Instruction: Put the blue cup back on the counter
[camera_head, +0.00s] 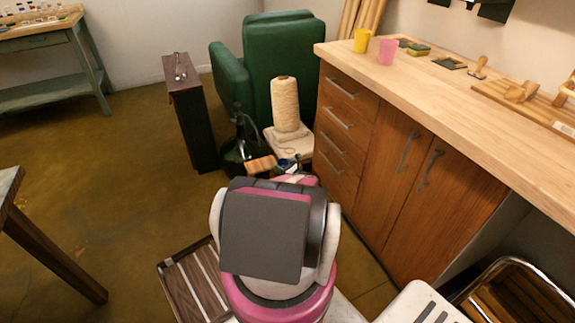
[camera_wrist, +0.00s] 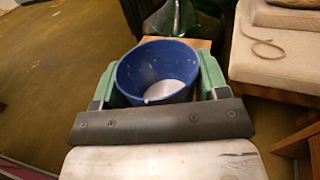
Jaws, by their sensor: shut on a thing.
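The blue cup (camera_wrist: 180,58) is between the two green fingers of my gripper (camera_wrist: 157,78) in the wrist view. My gripper is shut on it, one finger against each side. The camera looks into its open mouth, and a pale patch shows at its bottom. In the head view my own arm hides most of the gripper, and only a small dark blue bit shows past it. The wooden counter (camera_head: 440,88) stands at the right, above and apart from the gripper.
On the counter, a yellow cup (camera_head: 362,40) and a pink cup (camera_head: 387,51) stand near the far end, with a sponge (camera_head: 419,50) and stamps beyond. A thread cone (camera_head: 285,104) on a stool, a dark glass jug (camera_head: 243,139) and a green armchair (camera_head: 278,62) stand ahead.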

